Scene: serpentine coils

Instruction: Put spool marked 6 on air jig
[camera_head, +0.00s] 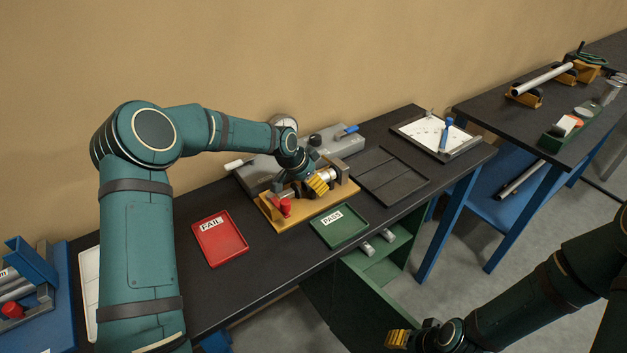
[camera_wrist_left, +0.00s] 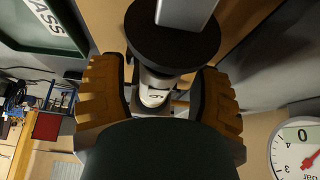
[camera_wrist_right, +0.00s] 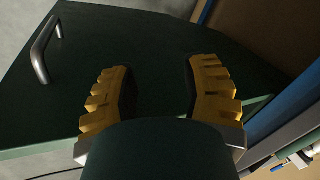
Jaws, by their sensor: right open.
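The air jig (camera_head: 270,213) is a yellow base with a red knob and a metal block, on the black bench. My left gripper (camera_head: 318,184) is over the jig. In the left wrist view, a pale cylinder marked 6 (camera_wrist_left: 155,92), the spool, shows between the fingers of my left gripper (camera_wrist_left: 160,85), beyond the palm. The fingers stand wide apart on either side of it, with a gap at the right. A black disc (camera_wrist_left: 172,45) is just past it, near a grey block. My right gripper (camera_head: 398,340) is open and empty, low in front of a green cabinet (camera_wrist_right: 140,50).
A red FAIL tray (camera_head: 220,240) and a green PASS tray (camera_head: 340,228) lie at the bench front. A black divided tray (camera_head: 390,178) is right of the jig. A grey unit (camera_head: 255,172) stands behind it. A gauge (camera_wrist_left: 300,150) shows in the left wrist view.

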